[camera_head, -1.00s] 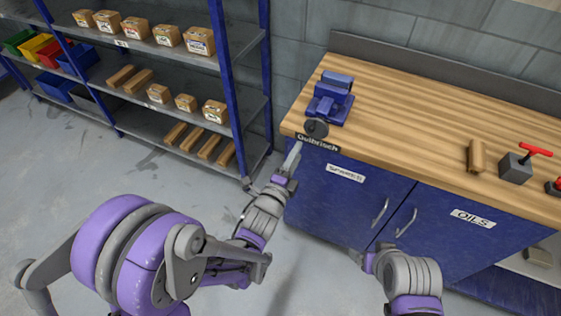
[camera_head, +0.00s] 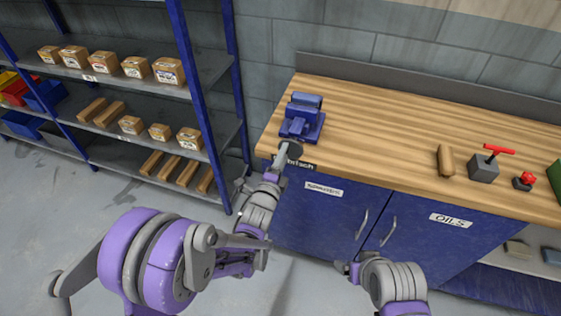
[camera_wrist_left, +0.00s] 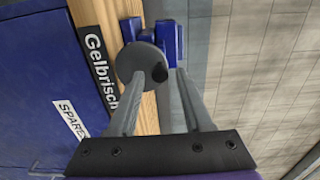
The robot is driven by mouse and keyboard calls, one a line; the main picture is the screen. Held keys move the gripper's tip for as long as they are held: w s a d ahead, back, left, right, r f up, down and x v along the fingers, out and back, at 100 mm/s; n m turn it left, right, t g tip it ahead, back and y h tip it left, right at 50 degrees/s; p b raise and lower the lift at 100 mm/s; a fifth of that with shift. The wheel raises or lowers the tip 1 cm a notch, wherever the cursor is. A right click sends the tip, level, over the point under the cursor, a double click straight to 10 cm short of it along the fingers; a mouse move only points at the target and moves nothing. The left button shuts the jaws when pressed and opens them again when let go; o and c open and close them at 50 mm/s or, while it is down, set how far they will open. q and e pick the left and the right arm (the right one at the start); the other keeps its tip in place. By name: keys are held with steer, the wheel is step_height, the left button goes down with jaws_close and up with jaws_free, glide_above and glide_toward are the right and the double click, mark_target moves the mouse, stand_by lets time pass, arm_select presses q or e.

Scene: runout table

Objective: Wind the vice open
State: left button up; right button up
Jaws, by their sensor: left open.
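The blue vice (camera_head: 303,117) sits on the left end of the wooden bench, with its dark round handwheel (camera_head: 294,149) at the front edge. My left gripper (camera_head: 282,150) is at the handwheel, partly covering it. In the left wrist view the grey handwheel (camera_wrist_left: 131,61) with its black knob (camera_wrist_left: 160,73) appears ahead of the fingers. The left gripper (camera_wrist_left: 161,78) is open there, its fingertips either side of the knob. I cannot tell whether a finger touches the wheel. My right gripper (camera_head: 346,268) is low in front of the cabinet, away from the vice; its finger opening is unclear.
The bench top (camera_head: 375,128) is clear right of the vice up to a wooden block (camera_head: 445,160) and a grey block with a red handle (camera_head: 485,167). Blue cabinet doors (camera_head: 320,215) with handles are below. A shelf rack (camera_head: 135,85) stands at left.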

arm_select(q)
steer(key=m, duration=0.8)
steer(key=m+b, duration=0.1)
steer(key=m, duration=0.3)
steer(key=shift+w+m, duration=0.25)
steer(key=shift+m, duration=0.05)
jaws_close()
steer(key=n, duration=0.1)
steer(key=n+b, duration=0.1)
steer(key=n, duration=0.1)
steer(key=shift+w+a+f, duration=0.1)
steer(key=shift+a+f, duration=0.1)
steer(key=shift+a, duration=0.15)
